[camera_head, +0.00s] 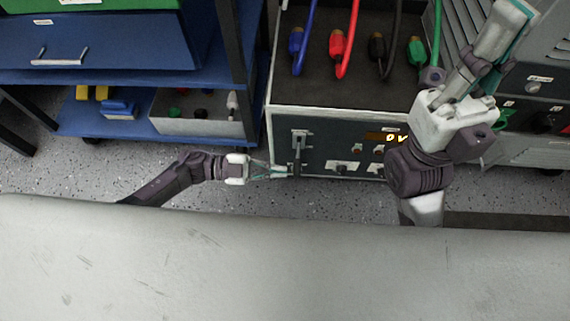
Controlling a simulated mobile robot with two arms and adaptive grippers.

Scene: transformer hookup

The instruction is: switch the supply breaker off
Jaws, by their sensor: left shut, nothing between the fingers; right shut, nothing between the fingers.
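The supply box (335,112) has a dark front panel. The breaker (299,136) at the panel's left is a light plate with a dark upright lever; I take this to be the supply breaker. A lit display (396,138) on the panel appears to read 0 V, partly covered by my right arm. My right gripper (515,14) is shut and empty, raised at the upper right in front of a grey cabinet.
Blue, red, black and green cables stand in plugs on the box top, such as the red plug (338,42). A blue shelf cart (150,75) with a grey bin (190,122) stands at left. A grey cabinet (545,75) is at right. A pale surface (280,265) fills the foreground.

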